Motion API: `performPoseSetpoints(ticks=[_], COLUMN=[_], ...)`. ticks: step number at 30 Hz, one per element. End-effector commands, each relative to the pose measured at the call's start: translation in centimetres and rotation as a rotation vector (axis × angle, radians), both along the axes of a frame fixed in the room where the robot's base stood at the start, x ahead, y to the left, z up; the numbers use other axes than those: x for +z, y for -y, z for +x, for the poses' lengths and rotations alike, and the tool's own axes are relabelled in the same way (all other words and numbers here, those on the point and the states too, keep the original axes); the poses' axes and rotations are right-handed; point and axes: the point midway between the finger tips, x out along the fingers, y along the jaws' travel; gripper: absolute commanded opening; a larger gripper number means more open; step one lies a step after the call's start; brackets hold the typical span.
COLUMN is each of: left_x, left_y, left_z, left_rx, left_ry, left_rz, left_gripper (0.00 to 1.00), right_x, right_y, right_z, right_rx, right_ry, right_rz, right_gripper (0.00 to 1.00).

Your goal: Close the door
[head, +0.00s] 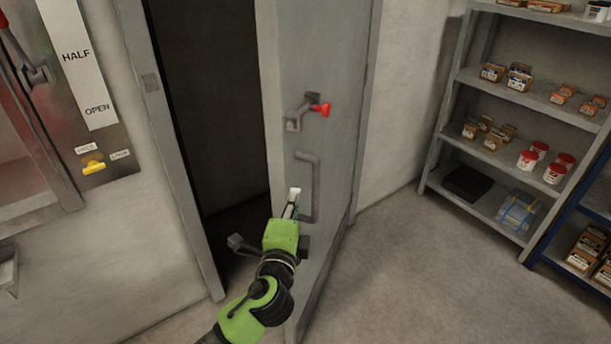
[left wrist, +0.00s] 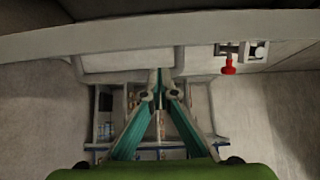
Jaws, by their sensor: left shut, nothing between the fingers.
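The grey metal door (head: 331,75) stands partly open, with a dark gap between it and its frame (head: 168,140) on the left. A vertical bar handle (head: 314,190) is on the door face; it also shows in the left wrist view (left wrist: 100,78). Above it is a latch with a red knob (head: 321,109), seen at the upper right in the left wrist view (left wrist: 229,68). My left gripper (head: 293,194) is shut and empty at the handle, and its closed fingertips overlap the handle's edge in the left wrist view (left wrist: 157,88). I cannot tell whether they touch it. My right gripper is out of view.
Grey shelves (head: 497,90) with boxes and red-lidded tubs stand at the right, near a blue rack (head: 553,232). A panel with a yellow switch (head: 93,166) is on the left wall. The floor (head: 430,270) between the door and the shelves is clear.

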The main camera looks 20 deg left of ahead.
Motion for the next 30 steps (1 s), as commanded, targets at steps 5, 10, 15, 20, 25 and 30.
performPoseSetpoints(ticks=[5, 10, 15, 20, 25, 30], left_x=[0.4, 0.5, 0.3, 0.2, 0.0, 0.0], left_y=[-0.4, -0.8, -1.1, -1.3, -1.4, -1.4], left_z=[2.0, 5.2, 7.8, 9.2, 9.7, 9.7], left_rx=[0.003, 0.002, 0.001, 0.0, 0.0, 0.0], left_ry=[0.004, 0.003, 0.002, 0.001, 0.0, 0.0], left_rz=[0.003, 0.002, 0.0, -0.001, -0.001, -0.001], left_gripper=[0.0, 0.0, 0.0, 0.0, 0.0, 0.0], right_x=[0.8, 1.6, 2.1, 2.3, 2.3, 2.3], right_y=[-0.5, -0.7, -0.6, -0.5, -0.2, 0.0], right_z=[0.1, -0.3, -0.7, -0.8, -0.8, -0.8], right_rx=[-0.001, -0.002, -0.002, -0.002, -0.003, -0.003], right_ry=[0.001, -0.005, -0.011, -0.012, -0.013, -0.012], right_rz=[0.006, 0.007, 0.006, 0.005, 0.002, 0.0], right_gripper=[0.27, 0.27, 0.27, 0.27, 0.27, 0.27])
